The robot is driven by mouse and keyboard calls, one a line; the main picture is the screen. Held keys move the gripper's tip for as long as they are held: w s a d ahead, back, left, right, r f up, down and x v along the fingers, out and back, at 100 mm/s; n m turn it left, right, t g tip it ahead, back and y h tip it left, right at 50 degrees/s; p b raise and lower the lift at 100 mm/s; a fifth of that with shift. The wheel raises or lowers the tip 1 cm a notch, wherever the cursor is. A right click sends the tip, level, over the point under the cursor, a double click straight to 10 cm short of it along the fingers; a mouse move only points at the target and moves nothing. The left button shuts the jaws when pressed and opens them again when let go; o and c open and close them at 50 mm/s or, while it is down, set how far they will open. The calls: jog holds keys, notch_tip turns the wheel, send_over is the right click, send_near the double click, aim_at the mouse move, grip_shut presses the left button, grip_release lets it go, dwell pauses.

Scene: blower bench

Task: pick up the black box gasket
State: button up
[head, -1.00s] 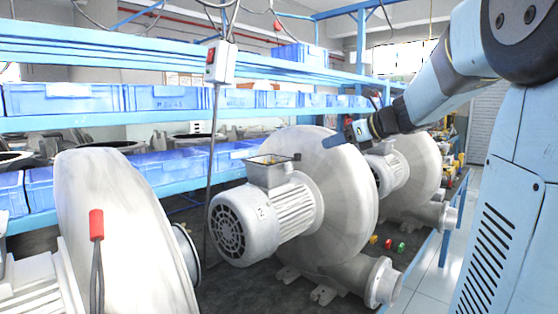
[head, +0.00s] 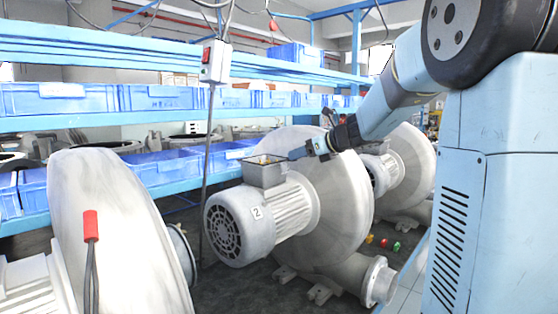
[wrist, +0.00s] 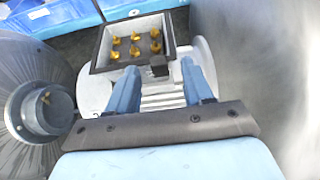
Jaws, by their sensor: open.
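A grey terminal box (head: 264,174) sits open on top of the motor marked 2. In the wrist view, the box (wrist: 102,51) has a dark rim and several brass terminals inside. A small black block (wrist: 159,71) stands out at its near edge; it looks like a tab of the black gasket along the rim, but I cannot tell for sure. My gripper (wrist: 158,68) is open and empty, with one blue finger on each side of the black block. I cannot tell whether either finger touches it. In the head view my gripper (head: 303,152) is just right of the box.
The large pale blower housing (head: 340,200) rises close to the right of my gripper. Another blower (head: 110,220) stands at the left, with a red-handled cable (head: 91,225) before it. A switch box (head: 215,62) hangs on a cable. Blue bins (head: 160,98) line the shelf behind.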

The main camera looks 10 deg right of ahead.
jog(key=shift+x, duration=1.2)
grip_shut()
